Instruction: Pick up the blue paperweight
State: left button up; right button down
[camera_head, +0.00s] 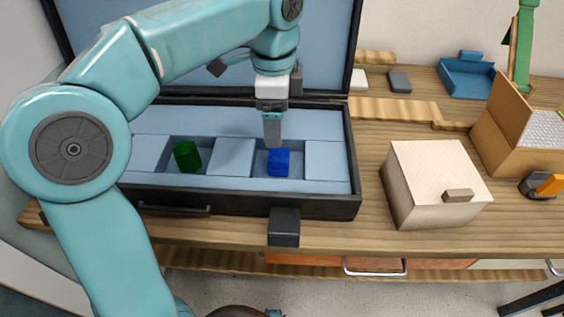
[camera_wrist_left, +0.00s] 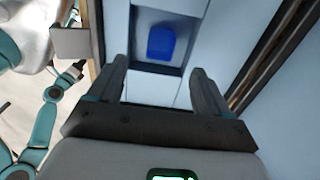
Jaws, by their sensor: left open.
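The blue paperweight (camera_head: 278,163) sits in the right recess of a blue-lined black case (camera_head: 360,205). It also shows in the left wrist view (camera_wrist_left: 161,43), past the fingertips and between their lines. My left gripper (camera_head: 273,140) is over that recess, pointing down, just above and behind the paperweight in the head view. In the left wrist view its two fingers (camera_wrist_left: 158,85) are apart with nothing between them. I cannot tell the exact gap to the paperweight. My right gripper is not clearly in view.
A green cylinder (camera_head: 187,157) leans in the left recess of the case. The open lid (camera_head: 215,70) stands behind my arm. Right of the case are a pale box (camera_head: 430,180), a cardboard box (camera_head: 500,125) and a blue tray (camera_head: 467,78).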

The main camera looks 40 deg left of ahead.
aim_at(279, 154)
pick_arm(q)
notch_tip(279, 154, down, 6)
jog(key=shift+r+b, duration=0.25)
jog(key=shift+b, duration=0.25)
jog(key=shift+s+f, duration=0.1)
jog(key=shift+f, duration=0.35)
jog(key=f, duration=0.1)
jog(key=f+b, duration=0.1)
jog(key=f, duration=0.2)
jog(key=shift+w+d, duration=0.2)
jog(key=shift+w, duration=0.15)
jog(key=shift+f, duration=0.4)
jog(key=shift+s, duration=0.1)
pick_arm(e)
jog(key=f, duration=0.3)
jog(key=shift+s, duration=0.3)
pick_arm(q)
jog(key=c, duration=1.2)
jog(key=shift+c, duration=0.2)
jog(key=shift+r, duration=0.15)
pick_arm(e)
jog(key=shift+w, duration=0.1)
